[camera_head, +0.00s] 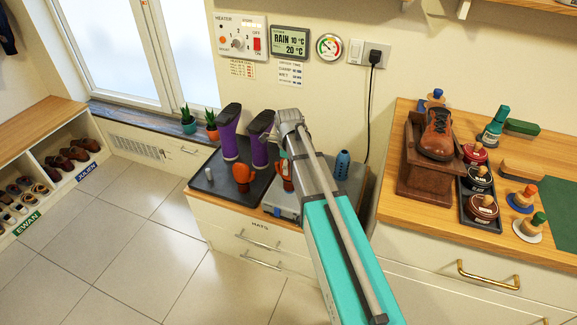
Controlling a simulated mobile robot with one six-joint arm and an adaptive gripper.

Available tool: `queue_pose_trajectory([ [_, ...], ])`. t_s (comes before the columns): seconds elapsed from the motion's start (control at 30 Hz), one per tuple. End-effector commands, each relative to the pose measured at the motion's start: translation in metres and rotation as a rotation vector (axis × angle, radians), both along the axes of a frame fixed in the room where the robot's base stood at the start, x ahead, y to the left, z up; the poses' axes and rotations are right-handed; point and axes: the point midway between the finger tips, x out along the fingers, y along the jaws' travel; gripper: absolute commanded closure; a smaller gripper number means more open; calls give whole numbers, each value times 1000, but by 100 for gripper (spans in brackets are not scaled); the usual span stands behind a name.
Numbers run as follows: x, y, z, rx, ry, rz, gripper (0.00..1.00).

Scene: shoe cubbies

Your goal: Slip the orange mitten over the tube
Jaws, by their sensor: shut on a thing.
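One orange mitten (243,174) stands on the dark tray below the purple boots. A second orange mitten (287,174) shows just left of my arm, partly hidden by it. My gripper (285,160) points down at this second mitten and is shut on it; the fingers are small and mostly covered by the arm. The mitten is over or just in front of the left part of a grey box (283,202). A blue upright tube-like piece (342,164) with small dark marks stands at the box's right side. Whether another tube is behind my arm, I cannot tell.
Two purple boots (230,132) stand upside down behind the mittens on the dark tray (211,184). A heater panel (240,38) hangs on the wall above. At right, a wooden counter (405,119) carries a brown shoe on a stand (437,135) and polish tins (478,177).

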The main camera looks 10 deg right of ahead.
Motion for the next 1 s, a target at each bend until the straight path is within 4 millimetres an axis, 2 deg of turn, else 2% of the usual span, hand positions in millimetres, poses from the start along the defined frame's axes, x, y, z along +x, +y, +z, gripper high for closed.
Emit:
queue_pose_trajectory([
  [0.83,0,0,-16,0,0,0,83],
  [0.87,0,0,-15,0,0,0,38],
  [1.0,0,0,-15,0,0,0,12],
])
